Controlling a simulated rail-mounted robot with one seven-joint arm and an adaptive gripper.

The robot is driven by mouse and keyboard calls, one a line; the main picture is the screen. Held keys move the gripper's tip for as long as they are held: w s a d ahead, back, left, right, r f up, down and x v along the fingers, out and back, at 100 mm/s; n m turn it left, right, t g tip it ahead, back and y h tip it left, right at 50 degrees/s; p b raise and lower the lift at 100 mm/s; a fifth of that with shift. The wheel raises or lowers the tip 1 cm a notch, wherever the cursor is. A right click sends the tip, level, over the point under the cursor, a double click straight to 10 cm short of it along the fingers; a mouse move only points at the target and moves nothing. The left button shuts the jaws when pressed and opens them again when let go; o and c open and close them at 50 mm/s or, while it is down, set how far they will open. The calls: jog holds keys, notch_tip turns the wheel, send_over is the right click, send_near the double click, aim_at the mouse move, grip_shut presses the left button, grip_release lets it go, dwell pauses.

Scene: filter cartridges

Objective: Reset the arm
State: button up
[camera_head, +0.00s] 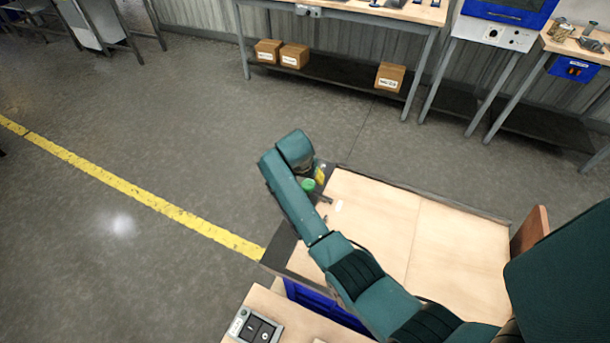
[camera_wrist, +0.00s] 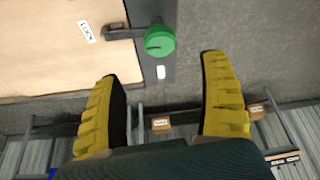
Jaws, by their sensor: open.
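My gripper (camera_wrist: 161,68) is open in the wrist view, with its two yellow ribbed fingers spread and nothing between them. In the head view my arm reaches over the bench's far left corner; only a bit of a yellow finger (camera_head: 321,173) shows there beside the arm. A green round knob (camera_wrist: 160,40) sits on the dark bench edge, just beyond the fingertips and apart from them in the wrist view. It also shows in the head view (camera_head: 308,185). A dark latch handle (camera_wrist: 120,33) lies beside the knob, near a white "LOCK" label (camera_wrist: 87,32).
The light wooden bench top (camera_head: 440,240) is mostly bare, with a raised dark rim. A switch box (camera_head: 254,328) sits at the front. Cardboard boxes (camera_head: 293,56) stand on a shelf under the back table (camera_head: 350,10). The floor left of the bench is clear, crossed by a yellow line (camera_head: 130,190).

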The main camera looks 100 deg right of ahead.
jog(key=shift+v, duration=1.05)
